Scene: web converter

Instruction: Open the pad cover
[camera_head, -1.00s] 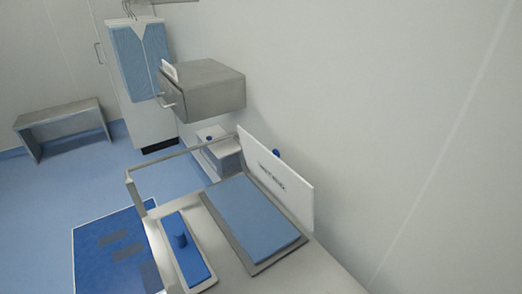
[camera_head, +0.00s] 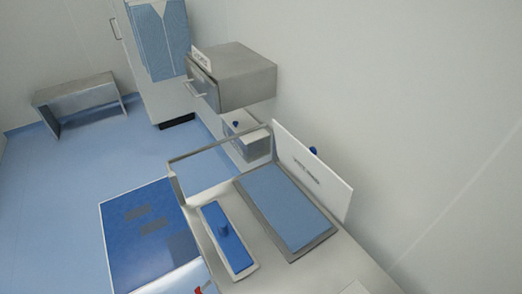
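A narrow blue cover with an upright blue knob (camera_head: 227,238) lies flat in a pale tray near the front of the bench, in the lower middle of the view. It looks shut, and what is under it is hidden. To its right a wide, flat blue pad (camera_head: 287,208) lies in a grey metal tray (camera_head: 292,256). I cannot tell from any label which of the two is the pad cover. My gripper is not in view, and nothing touches either blue piece.
A white sign (camera_head: 311,172) stands behind the wide pad. A metal rail frame (camera_head: 218,150) rises at the bench's left end. A grey box with a handle (camera_head: 232,75) is on the wall beyond. A blue mat (camera_head: 148,232) and open floor lie left.

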